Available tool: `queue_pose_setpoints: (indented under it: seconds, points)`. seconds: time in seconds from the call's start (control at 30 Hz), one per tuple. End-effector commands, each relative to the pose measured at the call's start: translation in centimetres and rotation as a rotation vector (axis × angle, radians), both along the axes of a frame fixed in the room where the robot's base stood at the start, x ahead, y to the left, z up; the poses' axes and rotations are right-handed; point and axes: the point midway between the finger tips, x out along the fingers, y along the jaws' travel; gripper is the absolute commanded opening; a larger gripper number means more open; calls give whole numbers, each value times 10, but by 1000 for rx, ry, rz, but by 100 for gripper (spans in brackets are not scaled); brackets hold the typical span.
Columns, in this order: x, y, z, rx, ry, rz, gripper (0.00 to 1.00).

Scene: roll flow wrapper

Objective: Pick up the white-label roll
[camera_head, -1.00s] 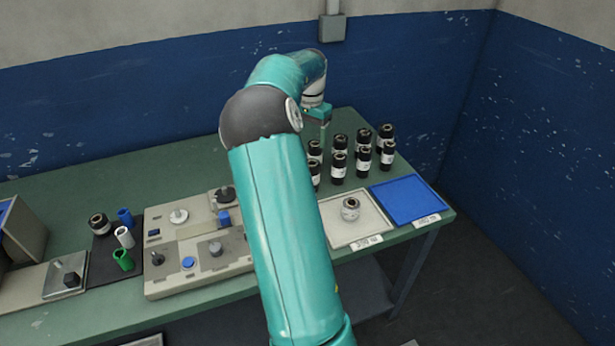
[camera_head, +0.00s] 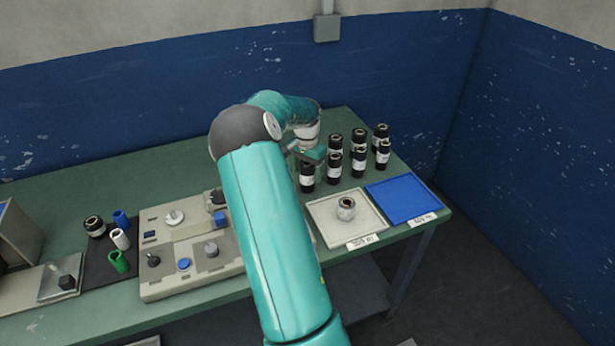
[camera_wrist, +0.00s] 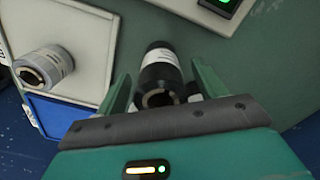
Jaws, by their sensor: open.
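Several black rolls with white labels stand upright in rows at the back right of the table, one of them the front-left roll (camera_head: 307,178). My gripper (camera_head: 312,157) is low over that front-left roll in the head view. In the wrist view my open gripper (camera_wrist: 161,78) has one finger on each side of a black roll with a white label (camera_wrist: 158,57). The roll's near end with its hollow core faces the palm. There are gaps between the fingers and the roll. Other rolls are partly hidden behind the gripper and fingers.
A white tray (camera_head: 325,222) holds one pale roll (camera_head: 346,208). An empty blue tray (camera_head: 403,203) is beside it. A beige control panel (camera_head: 160,285) stands left of my arm. Small blue, white and green cylinders stand on a dark mat (camera_head: 96,265).

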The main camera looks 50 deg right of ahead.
Motion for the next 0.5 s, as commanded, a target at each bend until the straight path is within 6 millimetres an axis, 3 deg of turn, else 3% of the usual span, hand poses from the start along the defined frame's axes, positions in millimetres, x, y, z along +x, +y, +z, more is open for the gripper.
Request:
queue_pose_setpoints:
  seconds: [0.2, 0.5]
  points:
    - [0, 0, -2, -1, -1, 0, 70]
    - [0, 0, -1, -1, -1, 0, 18]
